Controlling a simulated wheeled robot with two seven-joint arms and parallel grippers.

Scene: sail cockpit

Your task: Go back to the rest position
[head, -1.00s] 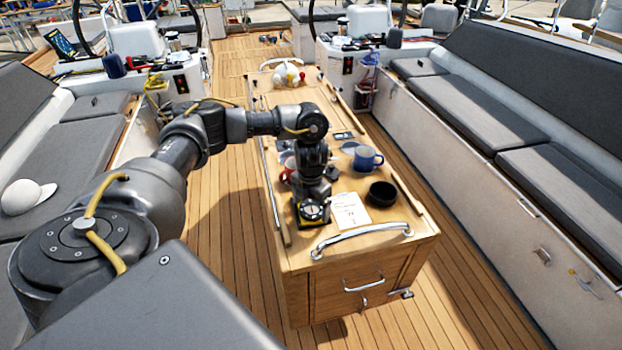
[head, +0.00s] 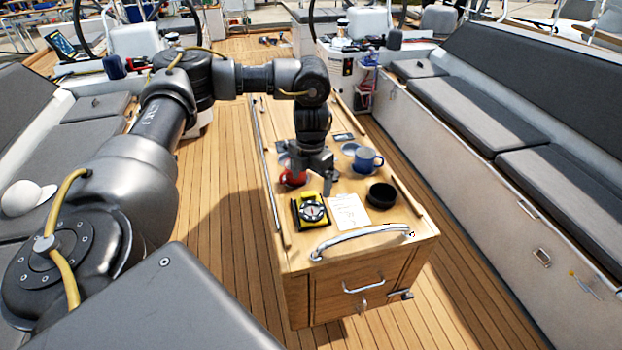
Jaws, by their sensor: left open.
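My left gripper (head: 313,185) is above the near part of the wooden cockpit table (head: 345,257), pointing down and open. Its fingertips are small and partly hidden in the head view. A yellow and black compass (head: 311,211) lies on the table just in front of the gripper, apart from it. A red mug (head: 291,178) stands right beside the gripper on its left, partly hidden by it. My right gripper is not in the head view.
A blue mug (head: 368,160), a black bowl (head: 381,194) and a paper sheet (head: 350,211) are on the table. A metal handrail (head: 360,236) crosses its near end. Grey bench cushions (head: 480,115) line the right side. The deck (head: 228,260) left of the table is clear.

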